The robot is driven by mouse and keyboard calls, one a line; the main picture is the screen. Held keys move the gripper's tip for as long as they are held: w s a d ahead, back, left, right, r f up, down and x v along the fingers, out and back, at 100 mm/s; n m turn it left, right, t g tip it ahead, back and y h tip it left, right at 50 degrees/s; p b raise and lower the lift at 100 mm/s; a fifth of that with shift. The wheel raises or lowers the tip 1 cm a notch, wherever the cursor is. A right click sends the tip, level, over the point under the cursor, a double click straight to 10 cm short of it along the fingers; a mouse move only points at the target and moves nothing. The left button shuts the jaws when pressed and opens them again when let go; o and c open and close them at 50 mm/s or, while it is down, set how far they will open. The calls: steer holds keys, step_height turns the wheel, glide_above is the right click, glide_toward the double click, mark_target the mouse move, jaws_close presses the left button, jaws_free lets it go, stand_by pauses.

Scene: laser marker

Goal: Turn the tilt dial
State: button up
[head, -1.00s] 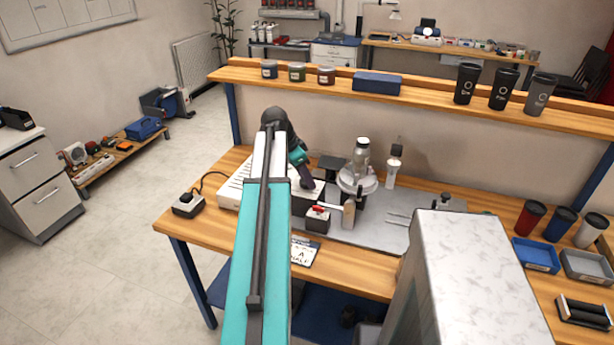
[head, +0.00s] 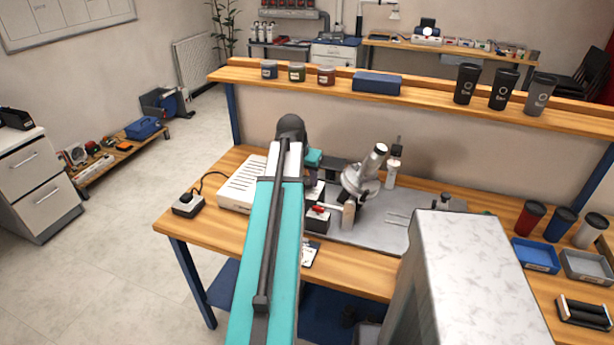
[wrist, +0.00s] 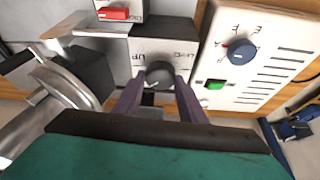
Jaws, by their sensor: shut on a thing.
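The tilt dial (wrist: 158,74) is a dark round knob with a pale pointer mark, on the grey box face printed "UP". In the wrist view my gripper (wrist: 158,88) has a finger on each side of it and is shut on it. In the head view my arm hides the dial and the fingertips. The silver rotary holder (head: 360,182) stands right of my gripper, with a metal tumbler (head: 374,157) leaning up to the right.
A white control unit with a blue knob (wrist: 241,52) and green button (wrist: 215,84) sits close by. A red switch box (head: 317,218) is near the holder. A grey-white block (head: 470,255) stands at the front right. Cups (head: 530,218) stand farther right.

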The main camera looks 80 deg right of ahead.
steer(key=n, duration=0.1)
steer(key=n+t, duration=0.1)
steer(key=n, duration=0.1)
steer(key=n+t, duration=0.1)
steer(key=n, duration=0.1)
steer(key=shift+s+a+f, duration=0.1)
steer(key=shift+s+a, duration=0.1)
steer(key=shift+s, duration=0.1)
steer(key=shift+s+n+t+y, duration=0.15)
steer(key=shift+n+t, duration=0.25)
steer(key=shift+n, duration=0.8)
steer(key=shift+s+n+t+y, duration=0.15)
steer(key=shift+n+t, duration=0.25)
steer(key=shift+n, duration=0.8)
steer(key=shift+w, duration=0.1)
steer(key=o, duration=1)
steer(key=shift+w+d, duration=0.1)
steer(key=shift+r, duration=0.25)
